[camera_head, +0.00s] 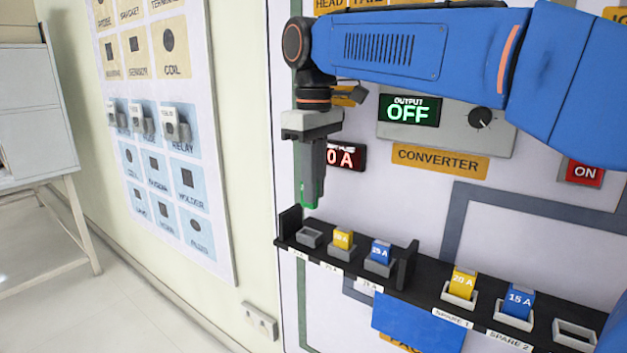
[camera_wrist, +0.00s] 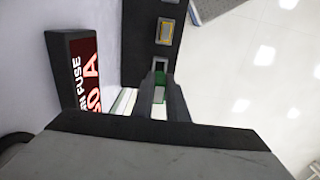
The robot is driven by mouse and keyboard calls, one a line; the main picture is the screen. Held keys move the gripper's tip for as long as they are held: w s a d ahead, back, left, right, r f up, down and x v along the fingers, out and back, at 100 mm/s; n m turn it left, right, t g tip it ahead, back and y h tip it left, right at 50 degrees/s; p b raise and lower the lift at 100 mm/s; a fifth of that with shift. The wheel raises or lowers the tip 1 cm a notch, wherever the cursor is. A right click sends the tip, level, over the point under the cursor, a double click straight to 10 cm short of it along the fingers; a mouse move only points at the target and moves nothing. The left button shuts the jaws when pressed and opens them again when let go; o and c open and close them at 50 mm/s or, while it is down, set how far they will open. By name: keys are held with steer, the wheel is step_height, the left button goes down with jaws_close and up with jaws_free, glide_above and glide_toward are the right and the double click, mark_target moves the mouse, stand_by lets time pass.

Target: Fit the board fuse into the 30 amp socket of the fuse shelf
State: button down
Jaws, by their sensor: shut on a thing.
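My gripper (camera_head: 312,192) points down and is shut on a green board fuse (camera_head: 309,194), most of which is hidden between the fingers. The fuse is above the left end of the black fuse shelf (camera_head: 428,291), apart from it. Below it is an empty grey socket (camera_head: 309,237); its small label is too small to read surely. To its right, sockets hold a yellow fuse (camera_head: 342,238) and a blue fuse (camera_head: 380,252). In the wrist view my gripper (camera_wrist: 159,88) shows the green fuse (camera_wrist: 160,80) between its fingers, with the yellow fuse (camera_wrist: 166,31) beyond.
Black upright end pieces flank the sockets, one at the right (camera_head: 406,265). Spare holders have a yellow fuse (camera_head: 463,284), a blue fuse (camera_head: 519,302) and one empty holder (camera_head: 575,333). A red-lettered display (camera_head: 346,156) stands out from the panel near my gripper.

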mark_target(314, 208)
steer(key=shift+f, duration=2.45)
steer(key=shift+f, duration=1.55)
steer(key=shift+r, duration=0.2)
steer(key=shift+r, duration=0.95)
steer(key=shift+f, duration=1.1)
stand_by(1.0)
steer(key=c, duration=1.7)
jaws_free()
steer(key=shift+o, duration=0.2)
